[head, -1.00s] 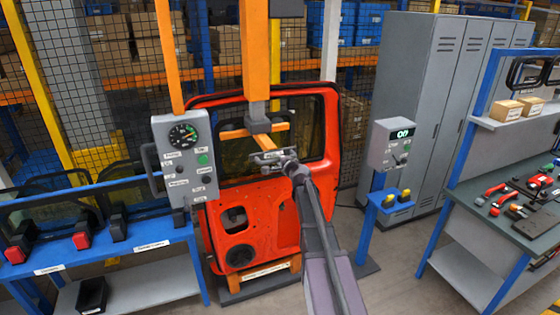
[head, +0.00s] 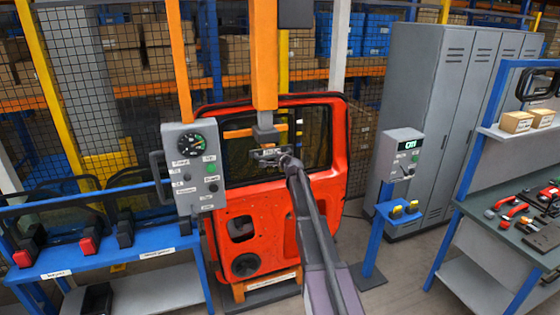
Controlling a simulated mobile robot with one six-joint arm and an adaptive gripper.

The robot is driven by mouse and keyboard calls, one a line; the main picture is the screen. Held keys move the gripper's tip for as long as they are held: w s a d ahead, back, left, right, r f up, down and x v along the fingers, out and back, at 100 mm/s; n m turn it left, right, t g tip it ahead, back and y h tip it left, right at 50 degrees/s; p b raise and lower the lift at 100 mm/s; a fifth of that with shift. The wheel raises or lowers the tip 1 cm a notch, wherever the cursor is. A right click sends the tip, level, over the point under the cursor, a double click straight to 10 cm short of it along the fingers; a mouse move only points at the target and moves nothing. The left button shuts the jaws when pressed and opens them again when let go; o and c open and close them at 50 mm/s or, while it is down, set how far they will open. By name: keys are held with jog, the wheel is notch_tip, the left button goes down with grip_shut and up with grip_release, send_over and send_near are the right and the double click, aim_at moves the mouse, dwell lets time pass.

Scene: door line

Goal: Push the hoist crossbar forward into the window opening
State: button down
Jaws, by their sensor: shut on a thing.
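The red door panel (head: 268,215) stands upright on a low orange-footed support, its dark window opening in the upper half. The orange hoist mast (head: 264,55) hangs down in front of it, ending in a grey block. The orange hoist crossbar (head: 238,133) runs sideways across the window opening, partly hidden behind the block; I cannot tell how deep it sits. My gripper (head: 270,155) is just below the block, in front of the window, shut on a small part at the crossbar. The fingertips and the exact contact are too small to see clearly.
A grey control box (head: 192,165) with a dial hangs left of the mast. A blue rack (head: 110,258) stands at the left.

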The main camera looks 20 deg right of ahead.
jog(key=shift+w+d+r, duration=0.1)
jog(key=shift+w, duration=0.15)
jog(key=c, duration=0.8)
grip_release()
jog(key=shift+o, duration=1.3)
jog(key=shift+w, duration=0.15)
jog(key=shift+s, duration=0.3)
jog(key=s+f+p+v, duration=0.1)
jog(key=f+p+v, duration=0.2)
jog(key=v, duration=2.3)
jog(key=s+a+f+n+g+y+b, duration=0.2)
jog(key=a+f+n+b, duration=0.4)
jog(key=a+f, duration=0.4)
jog(key=shift+a+f+n+g+y+b, duration=0.3)
jog(key=shift+f+g+y+b, duration=0.45)
jog(key=shift+f, duration=0.2)
